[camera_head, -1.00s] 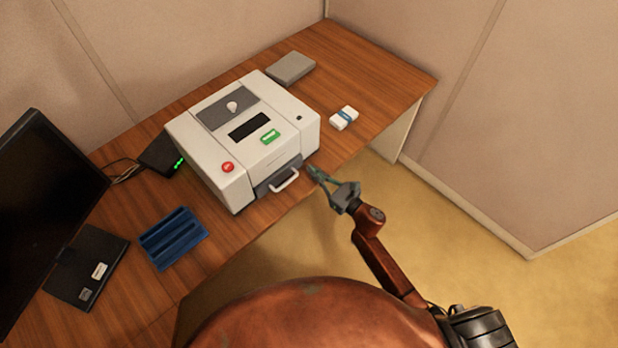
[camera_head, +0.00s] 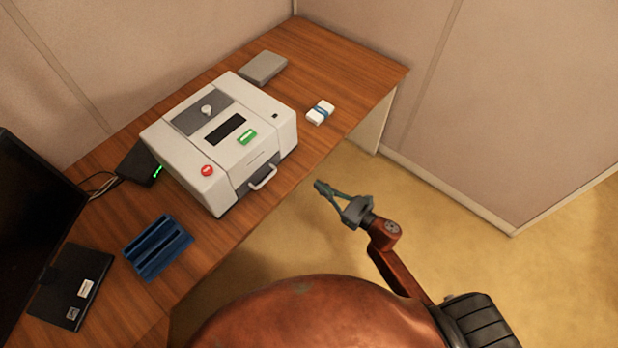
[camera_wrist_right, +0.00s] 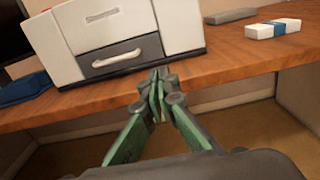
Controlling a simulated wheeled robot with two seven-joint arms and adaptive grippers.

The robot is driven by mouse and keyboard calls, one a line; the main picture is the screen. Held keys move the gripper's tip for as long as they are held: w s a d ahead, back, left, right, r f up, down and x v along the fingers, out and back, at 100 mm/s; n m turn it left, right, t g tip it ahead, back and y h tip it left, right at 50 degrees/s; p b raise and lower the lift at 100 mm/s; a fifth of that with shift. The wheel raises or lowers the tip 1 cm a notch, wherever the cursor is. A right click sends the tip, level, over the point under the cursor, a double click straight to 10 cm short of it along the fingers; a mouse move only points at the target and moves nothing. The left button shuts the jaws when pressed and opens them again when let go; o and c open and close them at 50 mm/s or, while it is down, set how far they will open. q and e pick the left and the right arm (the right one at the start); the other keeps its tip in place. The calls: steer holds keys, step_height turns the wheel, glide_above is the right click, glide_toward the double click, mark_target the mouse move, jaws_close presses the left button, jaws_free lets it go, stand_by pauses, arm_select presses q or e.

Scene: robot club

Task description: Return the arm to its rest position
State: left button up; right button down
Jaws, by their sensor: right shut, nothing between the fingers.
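My right gripper (camera_head: 320,187) is shut and empty, off the front edge of the desk, to the right of the white machine's drawer handle in the head view. In the right wrist view its fingertips (camera_wrist_right: 158,80) meet, with the desk edge behind them. My right arm comes up from the lower right of the head view. My left gripper is not in view.
The white machine (camera_head: 185,142) stands on the wooden desk (camera_head: 355,62), its front handle (camera_head: 263,177) facing me. A blue tray (camera_head: 158,248), a white pack with a blue band (camera_head: 320,112), a grey box (camera_head: 263,67) and a monitor (camera_head: 30,215) are also there. Open floor lies right of the desk.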

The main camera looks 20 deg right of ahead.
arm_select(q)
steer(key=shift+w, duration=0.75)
arm_select(e)
steer(key=shift+v, duration=1.1)
